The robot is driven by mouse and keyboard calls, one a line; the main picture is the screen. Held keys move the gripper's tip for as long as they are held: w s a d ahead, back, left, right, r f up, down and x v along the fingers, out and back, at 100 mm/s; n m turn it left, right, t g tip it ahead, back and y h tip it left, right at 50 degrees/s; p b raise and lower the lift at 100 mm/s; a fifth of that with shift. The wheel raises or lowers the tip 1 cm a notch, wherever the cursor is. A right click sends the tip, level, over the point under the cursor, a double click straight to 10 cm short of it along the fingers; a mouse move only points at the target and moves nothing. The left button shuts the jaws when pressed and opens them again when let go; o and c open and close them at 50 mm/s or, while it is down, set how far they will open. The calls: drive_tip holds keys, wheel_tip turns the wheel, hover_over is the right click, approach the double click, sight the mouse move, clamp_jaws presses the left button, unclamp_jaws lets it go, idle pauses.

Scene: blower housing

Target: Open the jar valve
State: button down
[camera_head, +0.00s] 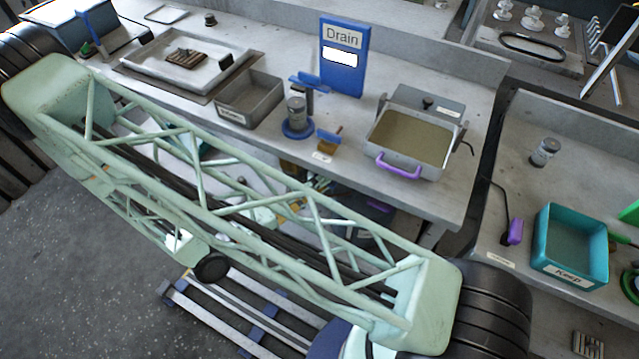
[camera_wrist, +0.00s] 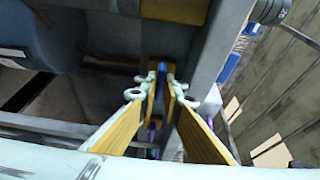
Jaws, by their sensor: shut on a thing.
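In the head view a clear jar with a grey top (camera_head: 296,112) stands upright in a round blue base on the bench. A blue lever-like part (camera_head: 312,79) shows just above and behind it; I cannot tell whether it is the jar's valve. In the wrist view my gripper (camera_wrist: 161,82) has two yellow-orange fingers close together at their tips. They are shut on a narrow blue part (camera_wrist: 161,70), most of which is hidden. I cannot tell which thing it belongs to. In the head view my arm covers much of the foreground and my fingertips are not clearly seen.
A blue Drain sign (camera_head: 343,60) stands behind the jar. A grey bin (camera_head: 249,98) is to its left, and a metal basin with a purple handle (camera_head: 399,169) is to its right. A small blue-and-brown object (camera_head: 328,142) stands close by. A teal Keep bin (camera_head: 570,247) is on the right bench.

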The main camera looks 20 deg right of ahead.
drive_tip(key=shift+n+h+p, duration=0.3)
drive_tip(key=shift+n+p, duration=0.25)
drive_tip(key=shift+n, duration=0.05)
drive_tip(key=shift+s+d+f+n+t+h+p, duration=0.1)
drive_tip(key=shift+n+t+p, duration=0.2)
drive_tip(key=shift+n+t, duration=1.85)
drive_tip(key=shift+f+n+t+h+p, duration=0.15)
drive_tip(key=shift+n+t+p, duration=0.25)
drive_tip(key=shift+n, duration=3.5)
drive_tip(key=shift+s+d+f+n+t+h+p, duration=0.1)
drive_tip(key=shift+n+t+p, duration=0.15)
drive_tip(key=shift+n+t, duration=1.9)
drive_tip(key=shift+n+g, duration=0.7)
drive_tip(key=shift+n, duration=0.4)
drive_tip(key=c, duration=3.1)
unclamp_jaws()
drive_tip(key=shift+o, duration=0.2)
drive_tip(key=shift+s+a, duration=0.1)
drive_tip(key=shift+a, duration=0.1)
